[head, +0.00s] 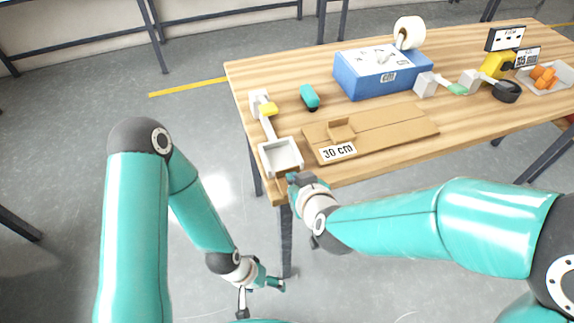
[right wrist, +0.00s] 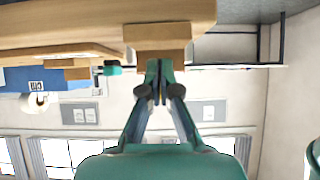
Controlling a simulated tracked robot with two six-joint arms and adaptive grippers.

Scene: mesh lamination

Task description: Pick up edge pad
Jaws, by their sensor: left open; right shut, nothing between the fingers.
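I cannot tell for sure which object is the edge pad. Small orange pieces (head: 543,76) lie in a pale tray (head: 562,70) at the table's far right. A brown folded cardboard piece (head: 385,130) lies flat near the front edge, beside a "30 cm" label (head: 338,152). My right gripper (head: 292,179) is shut and empty at the table's front left corner, just in front of a white open holder (head: 281,158). In the right wrist view its fingertips (right wrist: 160,76) are close to a tan block (right wrist: 157,44). My left gripper (head: 262,297) is open and empty, low beside the table.
The wooden table (head: 240,84) holds a teal tool (head: 309,97), a blue box (head: 378,78), a tape roll (head: 409,32), a yellow dispenser (head: 495,66) and white blocks.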

